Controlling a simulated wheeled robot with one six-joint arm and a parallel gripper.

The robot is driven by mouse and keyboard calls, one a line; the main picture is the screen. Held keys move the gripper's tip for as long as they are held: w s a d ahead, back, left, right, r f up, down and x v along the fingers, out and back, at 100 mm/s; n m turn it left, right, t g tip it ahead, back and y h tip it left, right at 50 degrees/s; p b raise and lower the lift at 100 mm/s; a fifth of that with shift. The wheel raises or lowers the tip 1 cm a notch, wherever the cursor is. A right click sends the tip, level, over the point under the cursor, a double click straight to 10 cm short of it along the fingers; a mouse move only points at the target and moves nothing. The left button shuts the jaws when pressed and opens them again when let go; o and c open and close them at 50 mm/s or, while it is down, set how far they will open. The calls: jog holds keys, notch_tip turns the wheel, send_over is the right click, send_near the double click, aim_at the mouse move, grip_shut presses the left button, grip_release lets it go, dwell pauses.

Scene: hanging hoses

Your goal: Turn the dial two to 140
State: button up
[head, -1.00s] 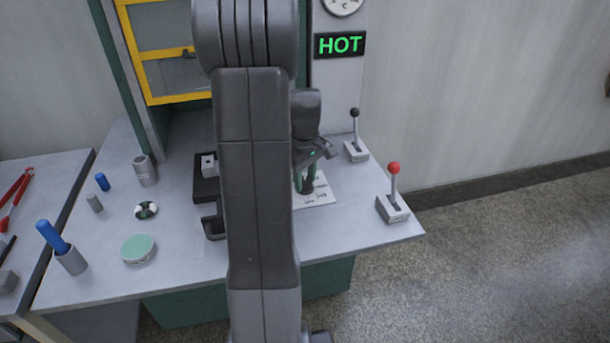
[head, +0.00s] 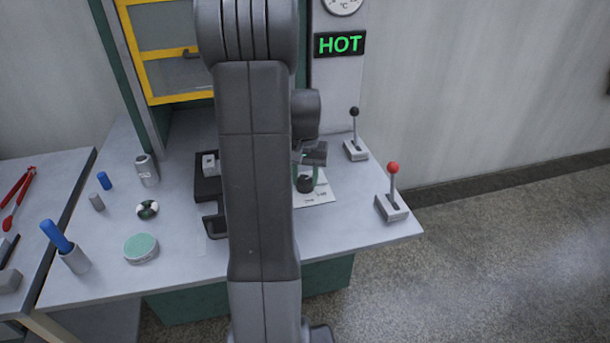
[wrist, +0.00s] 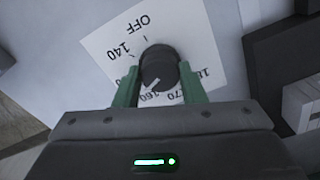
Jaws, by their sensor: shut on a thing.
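The dial is a black round knob (wrist: 158,62) on a white card (wrist: 95,42) marked OFF, 140, 160, 170 and more, partly hidden. Its white pointer line points down-left in the wrist view, close to the 160 mark and away from 140. My gripper (wrist: 158,80) has one green finger on each side of the knob and is shut on it. The left finger covers part of the scale between 140 and 160. In the head view the dial (head: 305,184) shows below my gripper (head: 307,172), beside my arm.
A black-knobbed lever (head: 355,150) and a red-knobbed lever (head: 392,205) stand right of the dial. A black fixture (head: 207,188) is to its left, partly behind my arm. A green HOT sign (head: 340,45) is lit. Small items lie on the left of the bench.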

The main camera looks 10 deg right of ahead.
aim_at(305, 179)
jog(key=m, duration=1.3)
jog(key=shift+p, duration=0.35)
jog(key=shift+m, duration=0.3)
jog(key=o, duration=1)
notch_tip(305, 179, up, 14)
jog(key=shift+f, duration=0.1)
